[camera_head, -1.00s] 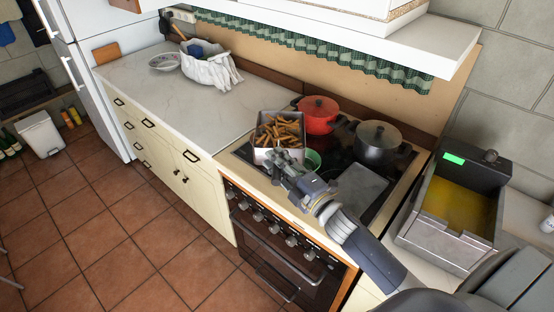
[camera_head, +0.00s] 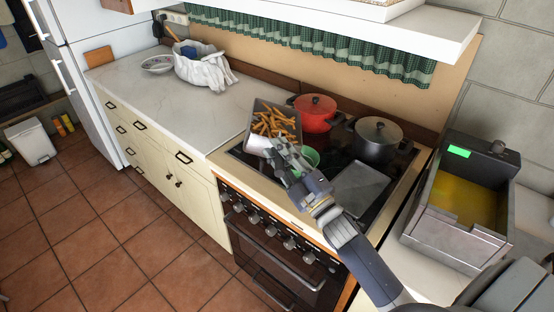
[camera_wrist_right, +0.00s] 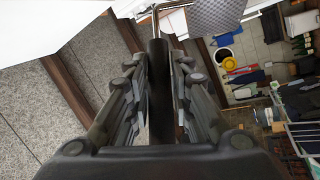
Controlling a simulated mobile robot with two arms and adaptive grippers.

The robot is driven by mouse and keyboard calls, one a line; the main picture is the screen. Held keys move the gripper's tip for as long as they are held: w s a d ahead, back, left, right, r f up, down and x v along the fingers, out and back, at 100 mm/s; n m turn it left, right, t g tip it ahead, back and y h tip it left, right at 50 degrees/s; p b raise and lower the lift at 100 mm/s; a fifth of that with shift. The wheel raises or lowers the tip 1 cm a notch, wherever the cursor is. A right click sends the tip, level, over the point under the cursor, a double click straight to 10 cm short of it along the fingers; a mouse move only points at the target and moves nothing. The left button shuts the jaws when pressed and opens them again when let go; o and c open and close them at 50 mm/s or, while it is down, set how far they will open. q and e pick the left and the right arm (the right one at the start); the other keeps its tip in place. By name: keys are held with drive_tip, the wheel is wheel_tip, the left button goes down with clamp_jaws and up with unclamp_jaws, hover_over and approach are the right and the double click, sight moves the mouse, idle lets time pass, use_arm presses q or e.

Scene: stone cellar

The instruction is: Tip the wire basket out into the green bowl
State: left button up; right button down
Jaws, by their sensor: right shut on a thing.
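The wire basket (camera_head: 257,143) holds golden-brown fries (camera_head: 273,122) and hangs tilted over the left part of the hob. Its mesh also shows at the top of the right wrist view (camera_wrist_right: 215,15). My right gripper (camera_head: 287,158) is shut on the basket's dark handle (camera_wrist_right: 160,90), which runs between the fingers. The green bowl (camera_head: 312,157) is on the hob, just right of the basket and behind my gripper, which partly hides it. I cannot see inside the bowl. My left gripper is out of view.
A red pot (camera_head: 315,112) and a dark lidded pot (camera_head: 378,139) stand at the back of the hob. A grey flat plate (camera_head: 360,188) lies at the front right. A fryer with yellow oil (camera_head: 465,205) stands at right. The left counter (camera_head: 165,97) is mostly clear.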

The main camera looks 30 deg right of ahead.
drive_tip(key=shift+s+d+r+m+t+h+b, duration=0.1)
drive_tip(key=shift+s+d+m+t+h+b, duration=0.15)
drive_tip(key=shift+m+b, duration=0.25)
drive_tip(key=shift+d+r+m+t+h+b, duration=0.15)
drive_tip(key=shift+m+t+b, duration=0.25)
drive_tip(key=shift+b, duration=0.2)
use_arm(q)
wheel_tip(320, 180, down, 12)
drive_tip(key=b, duration=0.9)
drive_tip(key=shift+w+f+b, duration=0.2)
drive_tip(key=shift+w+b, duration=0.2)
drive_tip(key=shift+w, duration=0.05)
use_arm(e)
drive_tip(key=s+d+f+m+t+h, duration=0.1)
drive_tip(key=s+d+m+h, duration=0.2)
drive_tip(key=m+h, duration=0.9)
drive_tip(key=shift+d+f+m, duration=0.25)
drive_tip(key=shift+d+m, duration=1)
drive_tip(key=shift+m, duration=0.65)
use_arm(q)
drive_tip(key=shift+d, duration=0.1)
use_arm(e)
drive_tip(key=shift+s+t, duration=0.1)
drive_tip(key=shift+t, duration=0.15)
